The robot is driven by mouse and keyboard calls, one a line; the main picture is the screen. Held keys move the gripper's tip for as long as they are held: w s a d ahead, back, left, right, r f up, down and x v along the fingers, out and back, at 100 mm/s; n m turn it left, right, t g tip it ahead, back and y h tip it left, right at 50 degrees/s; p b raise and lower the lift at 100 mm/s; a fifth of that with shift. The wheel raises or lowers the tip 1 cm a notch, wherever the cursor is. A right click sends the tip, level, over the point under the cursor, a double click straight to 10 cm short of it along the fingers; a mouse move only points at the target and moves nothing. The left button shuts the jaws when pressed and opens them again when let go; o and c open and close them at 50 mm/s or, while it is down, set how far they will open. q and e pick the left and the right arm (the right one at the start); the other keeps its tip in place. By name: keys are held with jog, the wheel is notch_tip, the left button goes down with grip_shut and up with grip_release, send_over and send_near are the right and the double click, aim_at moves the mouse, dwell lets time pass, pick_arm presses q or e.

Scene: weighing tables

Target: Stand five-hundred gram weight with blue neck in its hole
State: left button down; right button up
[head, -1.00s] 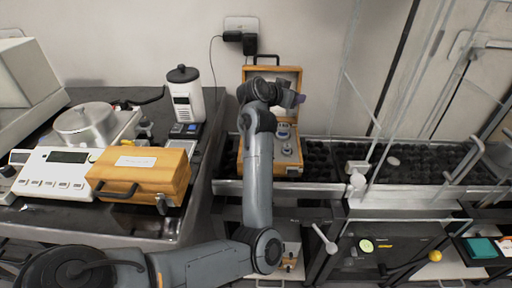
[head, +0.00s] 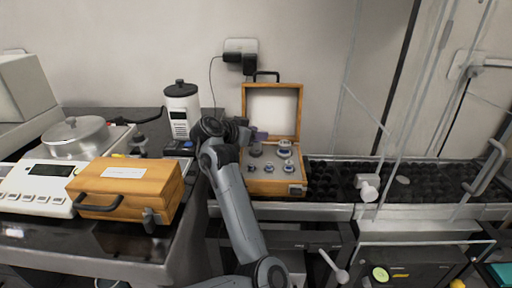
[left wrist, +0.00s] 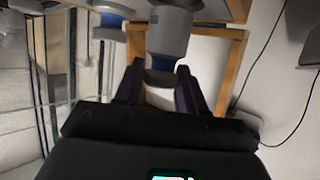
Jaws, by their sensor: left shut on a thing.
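The open wooden weight case (head: 292,188) stands at the middle with its lid up. My left gripper (head: 258,136) is at the case's back left, its fingers shut on the top of a grey weight (head: 255,151) with a blue neck. In the left wrist view the weight (left wrist: 168,38) sits between the fingers (left wrist: 160,88), its blue neck just by the fingertips. Whether its base is in a hole or above it I cannot tell. A large blue-necked weight (head: 285,149) stands at the back right of the case. Several small weights (head: 269,168) stand in the front row.
A closed wooden case (head: 128,187) and a white balance (head: 38,188) stand on the left table. A white canister (head: 183,112) stands behind my arm. A glass enclosure with thin posts is on the right. The case's lid (head: 272,110) rises behind the gripper.

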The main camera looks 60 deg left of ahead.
aim_at(256, 144)
pick_arm(q)
notch_tip(256, 144, down, 4)
jog(key=b, duration=0.2)
jog(key=shift+r+b, duration=0.1)
jog(key=shift+b, duration=0.2)
jog(key=shift+r, duration=0.1)
jog(key=shift+f, duration=0.2)
jog(key=c, duration=0.7)
grip_release()
jog(key=shift+o, duration=0.2)
